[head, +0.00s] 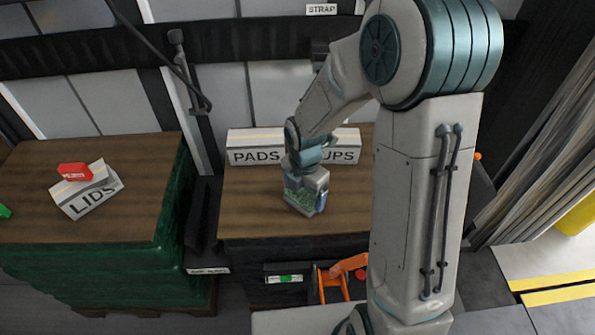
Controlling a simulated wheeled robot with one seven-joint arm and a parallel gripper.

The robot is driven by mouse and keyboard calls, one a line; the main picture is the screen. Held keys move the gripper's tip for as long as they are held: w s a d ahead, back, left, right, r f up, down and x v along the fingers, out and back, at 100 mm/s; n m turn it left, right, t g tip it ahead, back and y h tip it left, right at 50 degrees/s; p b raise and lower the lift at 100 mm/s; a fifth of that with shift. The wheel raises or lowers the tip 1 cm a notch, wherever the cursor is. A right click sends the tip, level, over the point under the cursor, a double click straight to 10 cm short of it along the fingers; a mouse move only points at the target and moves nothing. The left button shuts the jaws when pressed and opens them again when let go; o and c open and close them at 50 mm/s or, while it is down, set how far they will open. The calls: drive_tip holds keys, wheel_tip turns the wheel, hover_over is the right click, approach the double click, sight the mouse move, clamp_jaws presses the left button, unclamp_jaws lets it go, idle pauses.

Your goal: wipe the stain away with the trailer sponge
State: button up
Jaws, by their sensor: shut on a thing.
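My gripper (307,200) points down just above or at the brown wooden top (250,210) of the middle stand, in front of the white PADS box (254,146). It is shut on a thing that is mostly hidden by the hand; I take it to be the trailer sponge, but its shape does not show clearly. Greenish and grey-blue faces show at the hand's lower end. I cannot tell whether it touches the top. I see no stain; it may be under or behind the hand.
A second white box (347,143), its label partly hidden by my arm, stands beside the PADS box. At left, a green-sided stack (165,225) carries a LIDS box (88,195) with a red item (75,172) on it. An orange part (345,270) is below the stand's front edge.

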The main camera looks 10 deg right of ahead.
drive_tip(key=shift+a, duration=0.45)
drive_tip(key=shift+a+r+p, duration=0.2)
drive_tip(key=shift+r+p, duration=0.05)
drive_tip(key=shift+p, duration=0.15)
drive_tip(key=shift+r+p, duration=0.45)
drive_tip(key=shift+r, duration=0.5)
drive_tip(key=shift+d+r+p, duration=0.1)
drive_tip(key=shift+r+p, duration=0.6)
drive_tip(key=shift+r, duration=0.05)
wheel_tip(320, 180, up, 4)
drive_tip(key=p, duration=0.4)
drive_tip(key=shift+r, duration=0.15)
